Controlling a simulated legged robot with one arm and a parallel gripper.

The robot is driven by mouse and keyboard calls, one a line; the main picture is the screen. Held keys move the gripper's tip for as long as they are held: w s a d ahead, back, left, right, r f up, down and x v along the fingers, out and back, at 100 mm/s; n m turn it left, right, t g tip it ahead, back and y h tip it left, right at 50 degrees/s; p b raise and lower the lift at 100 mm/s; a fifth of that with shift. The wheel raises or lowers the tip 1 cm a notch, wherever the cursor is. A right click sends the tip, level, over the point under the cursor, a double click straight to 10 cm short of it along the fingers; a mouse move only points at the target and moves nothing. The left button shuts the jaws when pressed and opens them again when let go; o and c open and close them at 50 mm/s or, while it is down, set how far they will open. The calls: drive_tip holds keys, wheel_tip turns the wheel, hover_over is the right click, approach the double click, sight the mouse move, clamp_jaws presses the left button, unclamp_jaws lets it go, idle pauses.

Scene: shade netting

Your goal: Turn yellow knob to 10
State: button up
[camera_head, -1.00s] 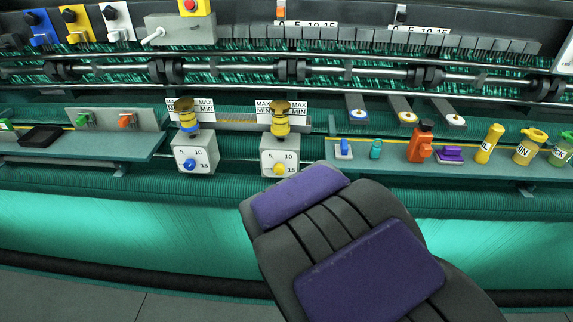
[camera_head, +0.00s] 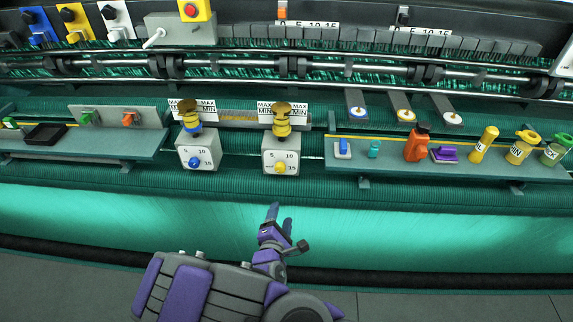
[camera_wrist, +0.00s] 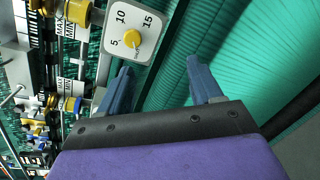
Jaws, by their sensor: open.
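The yellow knob (camera_head: 280,168) sits on a white dial box (camera_head: 268,153) marked 5, 10 and 15, in the middle of the machine front. In the wrist view the yellow knob (camera_wrist: 131,38) is at the top, with the numbers tilted on its dial plate (camera_wrist: 138,13). I cannot tell clearly which number it points to. My gripper (camera_head: 280,213) is below the dial box in the head view, apart from it. In the wrist view my gripper (camera_wrist: 160,66) has its two blue fingers spread and empty, with the knob beyond the left finger.
A similar box with a blue knob (camera_head: 195,162) stands to the left. Yellow valves (camera_head: 282,125) stand above the boxes. A shelf (camera_head: 345,170) at right holds an orange bottle (camera_head: 416,146) and several containers. Green netting (camera_head: 120,215) hangs below, with free room before it.

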wheel_tip(320, 180, up, 2)
drive_tip(key=a+n+t+y, duration=0.1)
drive_tip(key=a+n+t, duration=0.1)
drive_tip(key=n, duration=0.1)
drive_tip(key=b, duration=0.2)
approach(280, 171)
drive_tip(key=shift+w+d+r, duration=0.1)
drive_tip(key=shift+w+d, duration=0.1)
drive_tip(key=shift+w, duration=2.15)
drive_tip(key=shift+w+d, duration=0.2)
drive_tip(key=shift+w, duration=2.2)
drive_tip(key=c, duration=1.1)
